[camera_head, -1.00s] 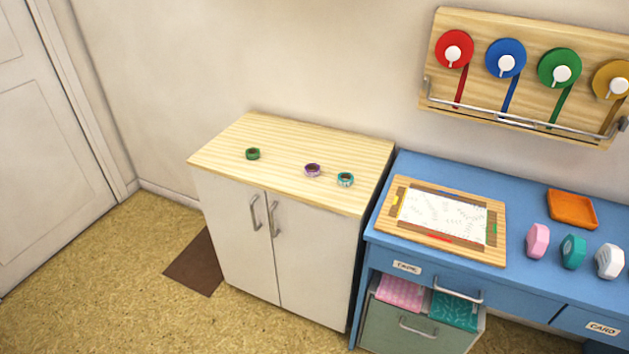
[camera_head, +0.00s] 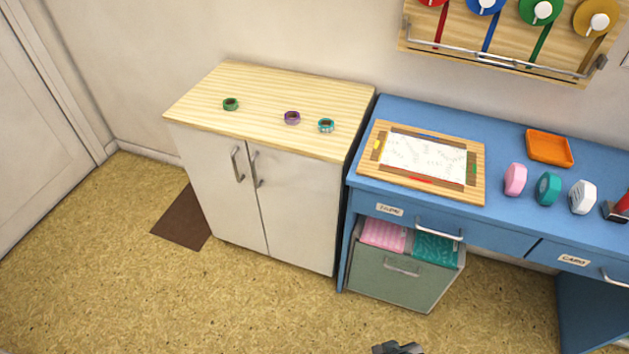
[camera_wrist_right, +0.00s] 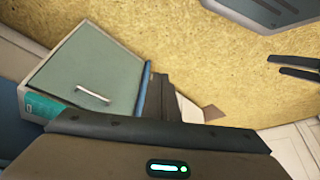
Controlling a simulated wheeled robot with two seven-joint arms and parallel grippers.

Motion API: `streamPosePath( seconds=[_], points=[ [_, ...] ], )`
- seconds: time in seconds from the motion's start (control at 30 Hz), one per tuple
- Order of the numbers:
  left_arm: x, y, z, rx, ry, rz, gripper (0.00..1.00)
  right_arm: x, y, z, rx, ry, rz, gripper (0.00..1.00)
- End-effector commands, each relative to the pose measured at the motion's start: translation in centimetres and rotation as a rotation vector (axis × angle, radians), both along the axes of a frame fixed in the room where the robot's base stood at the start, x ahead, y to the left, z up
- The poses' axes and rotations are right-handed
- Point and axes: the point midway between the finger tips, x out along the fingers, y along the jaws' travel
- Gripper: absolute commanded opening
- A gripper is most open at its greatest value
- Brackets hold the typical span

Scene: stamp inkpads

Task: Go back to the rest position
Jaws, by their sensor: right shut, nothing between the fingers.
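My right gripper (camera_head: 398,348) just shows at the bottom edge of the head view, over the floor and in front of the green drawer box. In the right wrist view its dark fingers (camera_wrist_right: 159,97) are together with nothing between them. Two dark prongs (camera_wrist_right: 294,67) at the right edge of the wrist view look like my left gripper's fingers; how far apart they are is unclear. My left gripper does not show in the head view.
A blue desk (camera_head: 400,112) holds a wooden board (camera_head: 468,193), an orange tray (camera_head: 549,149) and several stamps. A green drawer box (camera_head: 390,280) stands under it. A white cabinet (camera_head: 300,210) with three tape rolls stands left. The floor (camera_head: 200,310) in front is clear.

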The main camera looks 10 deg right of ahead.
Motion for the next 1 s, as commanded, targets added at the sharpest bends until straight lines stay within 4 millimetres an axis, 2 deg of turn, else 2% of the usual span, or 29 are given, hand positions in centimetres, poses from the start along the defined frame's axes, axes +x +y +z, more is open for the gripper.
streamPosePath(
  seconds=[0.03, 0.1, 0.3, 0.5, 0.7, 1.0],
  points=[
    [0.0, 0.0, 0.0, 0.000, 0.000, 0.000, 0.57, 0.1, 0.3, -2.2, 0.005, -0.007, 0.003, 0.00],
    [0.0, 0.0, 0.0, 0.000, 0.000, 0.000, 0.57, 0.2, 0.8, -4.7, 0.013, -0.029, 0.007, 0.00],
    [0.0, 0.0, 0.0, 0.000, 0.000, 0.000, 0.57, -0.5, 1.8, -11.2, 0.037, -0.091, 0.019, 0.00],
    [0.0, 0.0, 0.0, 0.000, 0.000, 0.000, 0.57, -2.0, 2.4, -15.7, 0.056, -0.143, 0.031, 0.00],
    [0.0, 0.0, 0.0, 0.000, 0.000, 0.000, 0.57, -2.9, 2.6, -17.3, 0.066, -0.170, 0.036, 0.00],
    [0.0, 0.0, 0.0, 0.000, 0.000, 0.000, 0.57, -2.9, 2.6, -17.4, 0.066, -0.174, 0.036, 0.00]
  ],
)
